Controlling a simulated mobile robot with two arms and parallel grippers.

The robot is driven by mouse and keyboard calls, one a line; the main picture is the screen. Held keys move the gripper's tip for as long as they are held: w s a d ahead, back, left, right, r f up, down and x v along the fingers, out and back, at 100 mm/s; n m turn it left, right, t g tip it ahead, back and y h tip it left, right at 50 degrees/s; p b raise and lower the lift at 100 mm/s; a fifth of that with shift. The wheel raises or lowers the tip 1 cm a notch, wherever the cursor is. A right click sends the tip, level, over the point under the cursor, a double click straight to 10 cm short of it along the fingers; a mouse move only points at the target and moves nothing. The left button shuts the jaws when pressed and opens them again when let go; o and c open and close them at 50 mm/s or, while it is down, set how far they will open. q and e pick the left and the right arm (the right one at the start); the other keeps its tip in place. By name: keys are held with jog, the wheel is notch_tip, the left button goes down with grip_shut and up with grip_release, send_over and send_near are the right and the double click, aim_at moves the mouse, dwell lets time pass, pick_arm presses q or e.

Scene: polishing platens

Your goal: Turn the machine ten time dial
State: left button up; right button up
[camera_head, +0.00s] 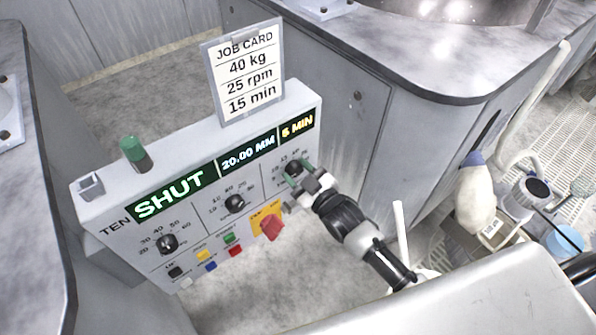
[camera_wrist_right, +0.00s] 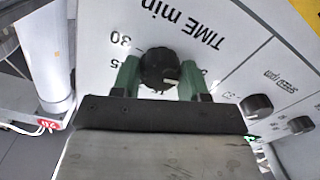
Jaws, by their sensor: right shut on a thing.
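The machine ten panel (camera_head: 96,208) stands in the middle of the head view, marked TEN. Its time dial (camera_head: 294,167) is a black knob at the panel's right end, partly covered by my right gripper (camera_head: 296,179). In the right wrist view the time dial (camera_wrist_right: 158,67) sits under the words TIME min, with a pale pointer mark on it. The green fingers of my right gripper (camera_wrist_right: 160,82) are shut on the dial, one on each side. The display (camera_head: 298,127) seems to read 5 MIN. My left gripper is not in view.
The job card (camera_head: 245,72) on top reads 40 kg, 25 rpm, 15 min. Other dials are the speed dial (camera_head: 235,203) and a left dial (camera_head: 167,243). A red switch (camera_head: 271,227) on yellow and several coloured buttons lie below. A green lamp (camera_head: 134,150) stands on top.

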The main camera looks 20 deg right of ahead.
jog(key=shift+m, duration=0.3)
jog(key=m+p, duration=0.1)
jog(key=m, duration=0.2)
jog(key=shift+p, duration=0.3)
jog(key=m+p, duration=0.1)
jog(key=m, duration=0.2)
jog(key=shift+m, duration=0.3)
jog(key=m, duration=0.3)
jog(key=shift+m, duration=0.3)
jog(key=m, duration=0.4)
jog(key=shift+d+m, duration=0.1)
jog(key=shift+m, duration=0.2)
jog(key=o, duration=0.9)
